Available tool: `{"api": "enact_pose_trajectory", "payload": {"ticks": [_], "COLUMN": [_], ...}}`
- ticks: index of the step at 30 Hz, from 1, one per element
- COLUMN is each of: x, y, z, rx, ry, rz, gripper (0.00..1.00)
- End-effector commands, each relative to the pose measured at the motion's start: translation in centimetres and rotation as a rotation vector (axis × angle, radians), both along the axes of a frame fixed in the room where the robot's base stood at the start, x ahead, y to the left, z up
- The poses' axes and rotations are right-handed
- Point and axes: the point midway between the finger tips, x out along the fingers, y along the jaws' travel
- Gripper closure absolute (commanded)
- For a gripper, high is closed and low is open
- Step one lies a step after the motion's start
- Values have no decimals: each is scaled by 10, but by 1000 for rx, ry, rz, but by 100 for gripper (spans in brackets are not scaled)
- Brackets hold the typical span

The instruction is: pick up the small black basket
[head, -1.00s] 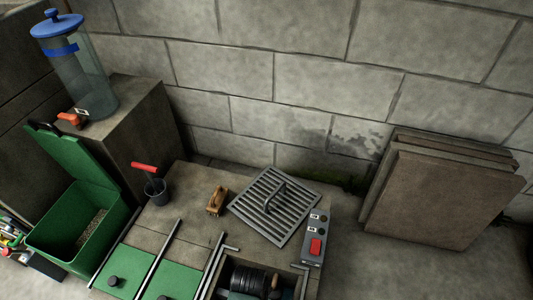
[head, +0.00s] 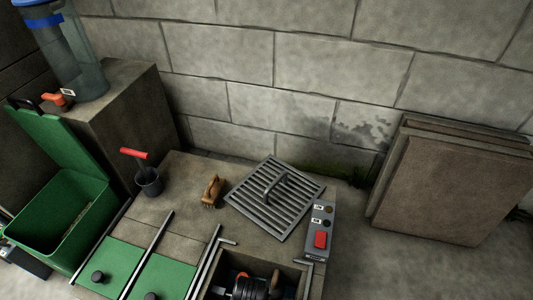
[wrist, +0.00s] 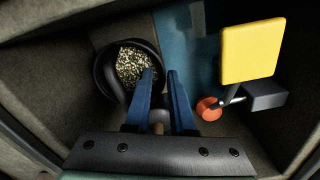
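The small black basket (wrist: 108,72) shows in the wrist view, left of centre. It is round with a dark rim, and speckled pale and dark bits fill it. My gripper (wrist: 160,72) has two blue fingers with a narrow gap between them and nothing seen held at the tips. The left finger overlaps the basket's right side in the picture; I cannot tell whether it touches. A small brownish round thing shows low between the fingers. In the head view I cannot make out the basket or gripper for certain; dark round parts fill the pit opening (head: 207,286).
In the wrist view a yellow plate (wrist: 252,50) and an orange-red round part (wrist: 208,108) stand right of the fingers, with walls close around. In the head view a grate (head: 290,215), brush (head: 211,192), dark bucket (head: 150,187) and switch box (head: 319,222) lie near the pit.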

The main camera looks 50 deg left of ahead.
Motion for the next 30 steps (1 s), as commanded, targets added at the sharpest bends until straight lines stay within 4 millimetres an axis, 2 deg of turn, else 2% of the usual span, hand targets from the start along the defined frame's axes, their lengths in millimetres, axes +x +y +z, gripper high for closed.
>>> {"api": "enact_pose_trajectory", "payload": {"ticks": [1,5,13,16,17,30], "x": [0,0,0,0,0,-1], "y": [0,0,0,0,0,0], "z": [-14,-24,-22,-22,-22,-23], "rx": [0,0,0,0,0,2], "ry": [0,0,0,0,0,1], "rz": [0,1,1,1,1,1], "gripper": [78,78,80,98,100,100]}}
